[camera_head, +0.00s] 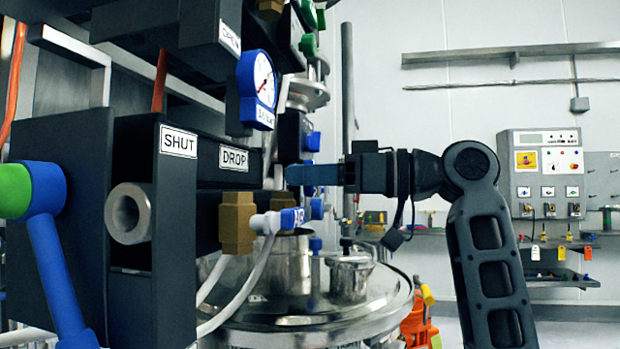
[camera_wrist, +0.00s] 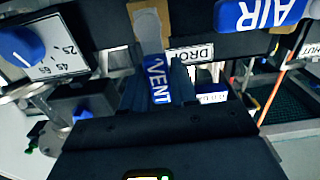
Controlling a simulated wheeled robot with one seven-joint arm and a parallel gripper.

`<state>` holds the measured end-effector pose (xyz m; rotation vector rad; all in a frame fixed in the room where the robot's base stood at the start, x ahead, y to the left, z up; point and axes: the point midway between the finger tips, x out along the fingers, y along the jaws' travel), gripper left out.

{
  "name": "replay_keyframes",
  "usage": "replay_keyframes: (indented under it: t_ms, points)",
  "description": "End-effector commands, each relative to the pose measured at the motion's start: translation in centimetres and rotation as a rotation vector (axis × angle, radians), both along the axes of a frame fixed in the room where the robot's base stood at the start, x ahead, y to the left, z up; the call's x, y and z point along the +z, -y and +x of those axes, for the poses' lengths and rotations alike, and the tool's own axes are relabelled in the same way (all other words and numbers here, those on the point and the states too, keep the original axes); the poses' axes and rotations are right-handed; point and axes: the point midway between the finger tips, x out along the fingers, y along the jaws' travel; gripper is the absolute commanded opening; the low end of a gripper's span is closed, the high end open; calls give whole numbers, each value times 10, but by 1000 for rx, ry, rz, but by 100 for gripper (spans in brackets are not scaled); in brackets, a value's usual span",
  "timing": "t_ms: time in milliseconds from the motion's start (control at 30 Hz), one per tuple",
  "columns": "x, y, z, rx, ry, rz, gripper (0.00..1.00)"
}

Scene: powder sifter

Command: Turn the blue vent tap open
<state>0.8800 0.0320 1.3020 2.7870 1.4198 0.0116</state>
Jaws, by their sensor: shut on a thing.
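The blue vent tap (camera_wrist: 157,82), lettered VENT in white, shows in the wrist view. Its handle hangs from a pale stem and fitting (camera_wrist: 147,28) and sits between my fingers. My gripper (camera_wrist: 158,88) is shut on this handle. In the head view my gripper (camera_head: 300,175) reaches in from the right, level, with its tips at the valve panel. There I cannot make out the vent tap apart from the fingers.
The blue AIR tap (camera_head: 290,218) sits just below and in front of my gripper in the head view. A blue-rimmed gauge (camera_head: 262,88) is above left. SHUT (camera_head: 178,141) and DROP (camera_head: 234,158) labels mark the dark block. A steel vessel lid (camera_head: 340,315) lies below.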

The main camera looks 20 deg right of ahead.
Motion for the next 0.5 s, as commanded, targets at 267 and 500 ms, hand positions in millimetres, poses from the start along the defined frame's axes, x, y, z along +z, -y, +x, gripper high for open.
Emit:
replay_keyframes:
  t_ms: [267, 500]
  points:
    - [-1, 0, 0, 0, -2, -2, 33]
    - [-1, 0, 0, 0, -1, -2, 49]
